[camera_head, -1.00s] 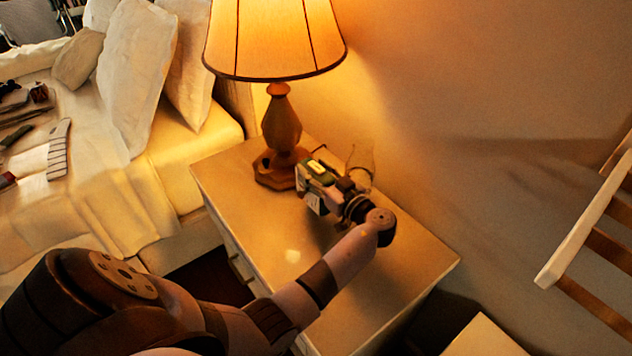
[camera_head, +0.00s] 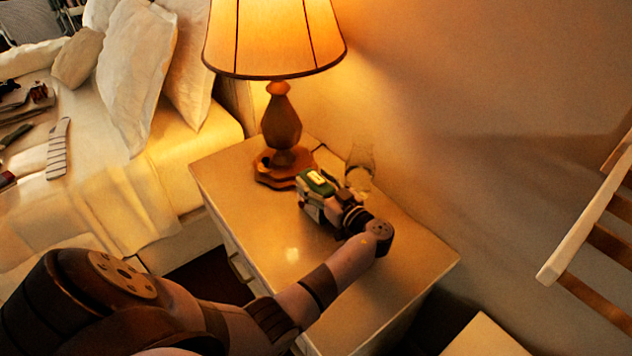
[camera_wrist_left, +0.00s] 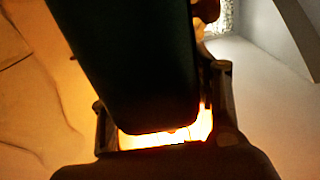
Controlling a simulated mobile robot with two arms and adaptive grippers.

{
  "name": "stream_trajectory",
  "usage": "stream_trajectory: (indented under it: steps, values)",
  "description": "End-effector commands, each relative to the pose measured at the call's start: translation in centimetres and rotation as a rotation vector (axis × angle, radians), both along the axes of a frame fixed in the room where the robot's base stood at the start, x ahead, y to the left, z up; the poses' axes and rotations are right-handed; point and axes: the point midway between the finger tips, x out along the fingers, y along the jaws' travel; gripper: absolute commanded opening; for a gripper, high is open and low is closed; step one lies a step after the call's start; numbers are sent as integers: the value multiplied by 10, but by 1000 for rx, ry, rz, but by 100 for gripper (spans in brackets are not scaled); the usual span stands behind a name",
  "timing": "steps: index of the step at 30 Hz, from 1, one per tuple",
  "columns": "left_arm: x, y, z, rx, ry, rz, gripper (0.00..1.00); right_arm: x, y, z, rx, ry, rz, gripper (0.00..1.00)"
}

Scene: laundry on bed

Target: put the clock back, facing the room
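The clock (camera_head: 318,181), a small dark green block with a pale patch on top, is at the end of my left arm, over the nightstand (camera_head: 225,170) just in front of the lamp's base. My left gripper (camera_head: 328,205) is around it. In the left wrist view the clock (camera_wrist_left: 135,60) is a large dark block between the two fingers (camera_wrist_left: 165,115), with a thin lit gap by the right one. Its face cannot be made out. Whether its underside touches the nightstand is hidden. My right gripper is not in view.
A lit lamp (camera_head: 281,120) stands at the back of the nightstand. A clear glass (camera_head: 359,168) stands close behind the clock, near the wall. The nightstand's front and right parts are mostly bare. The bed (camera_head: 110,200) is left; a slatted wooden piece (camera_head: 590,220) is right.

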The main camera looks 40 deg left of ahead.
Motion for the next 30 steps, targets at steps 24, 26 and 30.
stream_trajectory:
  steps: [24,26,30]
  values:
    - [-17,-58,-2,-3,0,-3,66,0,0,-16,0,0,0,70]
    - [-20,-71,-2,-3,0,-2,66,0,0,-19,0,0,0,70]
    - [-27,-95,0,-3,-1,-2,66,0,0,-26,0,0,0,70]
